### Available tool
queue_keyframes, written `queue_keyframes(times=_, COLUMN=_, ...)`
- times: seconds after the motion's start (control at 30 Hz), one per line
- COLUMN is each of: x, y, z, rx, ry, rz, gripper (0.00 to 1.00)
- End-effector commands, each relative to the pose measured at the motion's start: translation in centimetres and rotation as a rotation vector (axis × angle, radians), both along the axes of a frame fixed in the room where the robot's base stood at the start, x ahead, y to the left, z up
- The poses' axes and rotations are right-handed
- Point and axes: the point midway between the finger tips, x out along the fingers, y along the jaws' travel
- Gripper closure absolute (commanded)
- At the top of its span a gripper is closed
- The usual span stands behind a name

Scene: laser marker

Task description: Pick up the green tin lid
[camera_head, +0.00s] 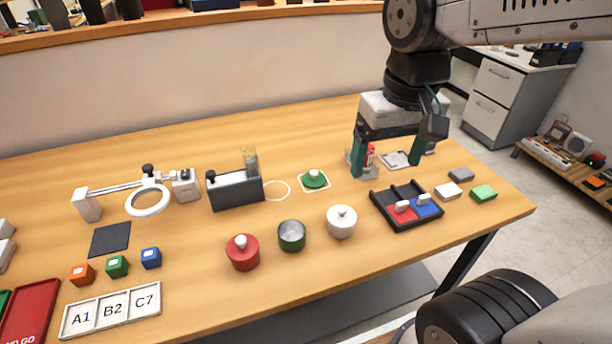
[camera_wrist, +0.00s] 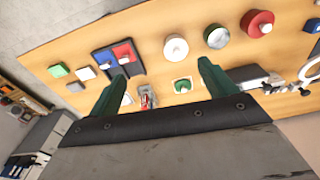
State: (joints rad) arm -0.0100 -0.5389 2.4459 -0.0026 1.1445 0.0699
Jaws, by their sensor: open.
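The green tin lid (camera_head: 314,181) has a pale knob and lies on a small pale square mat (camera_head: 326,188) in the middle of the table. It also shows in the wrist view (camera_wrist: 182,87), between the fingers in the picture and nearer the right one. My gripper (camera_head: 387,168) is open and empty, to the right of the lid and apart from it. Its two green fingers also show in the wrist view (camera_wrist: 162,72). The green tin (camera_head: 291,238) stands without a lid in front of the green lid.
A lidded red tin (camera_head: 242,254) and a lidded white tin (camera_head: 341,223) flank the green tin. A dark holder (camera_head: 235,192) stands left of the lid. A black divided tray (camera_head: 405,224) is at the right. A small red item (camera_head: 370,154) is close to my left finger.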

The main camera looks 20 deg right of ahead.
Motion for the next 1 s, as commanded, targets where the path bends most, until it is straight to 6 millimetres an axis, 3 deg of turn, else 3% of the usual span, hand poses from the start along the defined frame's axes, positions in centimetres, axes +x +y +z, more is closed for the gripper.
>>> queue_keyframes(times=0.03, x=2.4, y=0.1, z=-0.4, rx=0.001, ry=0.019, rz=-0.014, gripper=0.16)
queue_keyframes(times=0.17, x=8.1, y=0.7, z=-2.0, rx=0.006, ry=0.038, rz=-0.06, gripper=0.16)
queue_keyframes(times=0.3, x=14.1, y=1.2, z=-4.8, rx=0.008, ry=0.059, rz=-0.109, gripper=0.16)
queue_keyframes(times=0.5, x=20.7, y=1.8, z=-9.8, rx=0.01, ry=0.081, rz=-0.168, gripper=0.16)
queue_keyframes(times=0.7, x=23.6, y=2.2, z=-12.9, rx=0.01, ry=0.09, rz=-0.198, gripper=0.16)
queue_keyframes(times=1.0, x=23.9, y=2.3, z=-16.0, rx=0.01, ry=0.092, rz=-0.204, gripper=0.16)
